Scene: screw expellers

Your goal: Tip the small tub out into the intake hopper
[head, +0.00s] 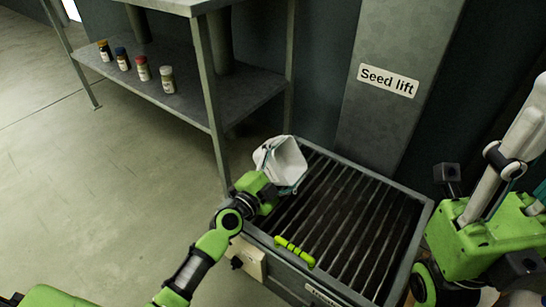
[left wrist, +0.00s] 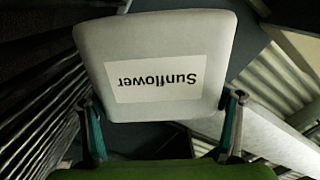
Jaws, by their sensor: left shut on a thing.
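The small tub (head: 283,160) is white and tilted over on its side, its open mouth facing right over the grate in the head view. In the left wrist view the tub (left wrist: 158,35) fills the middle, with an upside-down "Sunflower" label. My left gripper (head: 272,188) is shut on the tub, one finger at each side of it. The intake hopper (head: 350,215) is a metal box with a slatted top, and the tub is above its far left corner. No seed is seen falling; the tub's contents cannot be made out. My right gripper cannot be seen; only parts of my right arm show.
A "Seed lift" panel (head: 389,82) stands behind the hopper. A yellow-green handle (head: 294,252) lies along the hopper's front left edge. A metal table (head: 190,90) at upper left has several small jars (head: 142,68) on its lower shelf. The floor at left is clear.

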